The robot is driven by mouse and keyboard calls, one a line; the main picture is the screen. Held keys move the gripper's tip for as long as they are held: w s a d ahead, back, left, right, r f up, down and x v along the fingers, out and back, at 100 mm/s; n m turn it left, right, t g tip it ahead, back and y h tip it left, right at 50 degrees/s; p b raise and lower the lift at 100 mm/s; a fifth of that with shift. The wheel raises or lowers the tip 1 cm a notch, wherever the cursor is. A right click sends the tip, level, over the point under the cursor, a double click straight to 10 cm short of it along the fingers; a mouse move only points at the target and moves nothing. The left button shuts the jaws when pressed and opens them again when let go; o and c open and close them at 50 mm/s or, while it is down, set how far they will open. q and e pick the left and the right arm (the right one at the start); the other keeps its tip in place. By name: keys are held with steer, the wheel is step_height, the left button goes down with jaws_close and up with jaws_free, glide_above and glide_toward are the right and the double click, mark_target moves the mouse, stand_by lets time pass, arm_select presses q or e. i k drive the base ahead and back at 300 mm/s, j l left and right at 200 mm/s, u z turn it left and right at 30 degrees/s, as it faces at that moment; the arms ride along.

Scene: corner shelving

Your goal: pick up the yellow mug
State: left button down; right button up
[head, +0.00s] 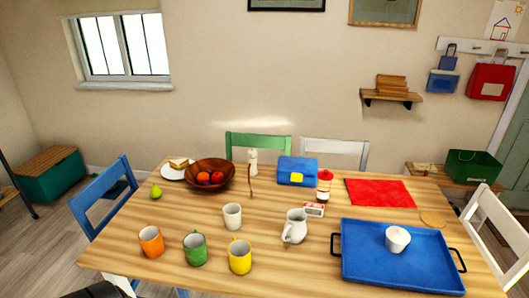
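The yellow mug (240,257) stands upright near the table's front edge, with its handle toward the back. The green mug (195,250) is just left of it, and the orange mug (151,242) is further left. A white mug (232,216) stands behind the yellow one. No gripper can be made out. A dark rounded shape at the bottom left edge may be part of my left arm, and it is apart from the mugs.
The wooden table (130,258) also holds a white jug (295,226) to the right of the yellow mug and a blue tray (385,266) with a white cup (397,238) further right. A fruit bowl (218,184) is behind. The surface between yellow mug and tray is clear.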

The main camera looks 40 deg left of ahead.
mark_target(240, 250)
steer(key=u, duration=1.55)
